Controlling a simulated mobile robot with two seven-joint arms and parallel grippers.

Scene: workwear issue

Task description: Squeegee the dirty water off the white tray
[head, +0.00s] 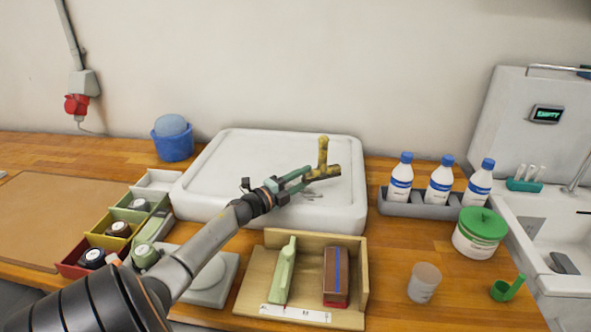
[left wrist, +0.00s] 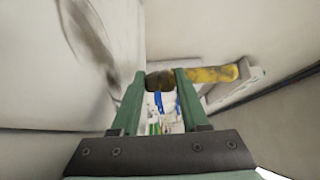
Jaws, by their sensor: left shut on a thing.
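The white tray (head: 215,190) lies at the back middle of the wooden counter. My left gripper (head: 306,180) is over its right part, shut on the yellow squeegee (head: 322,152). In the left wrist view the squeegee's yellow handle (left wrist: 212,75) passes between the fingertips (left wrist: 160,82), with a dark part in the grip. Small grey marks show on the tray just below the gripper. A dark smear (left wrist: 88,38) shows on a pale surface in the left wrist view. I cannot tell whether the squeegee touches the tray. My right gripper is not in view.
A wooden box (head: 361,265) with a green tool and a brown block stands in front of the tray. A blue tub (head: 173,145) and coloured bins (head: 122,213) are left. White bottles (head: 439,182), a green-lidded tub (head: 480,238) and a sink (head: 540,227) are right.

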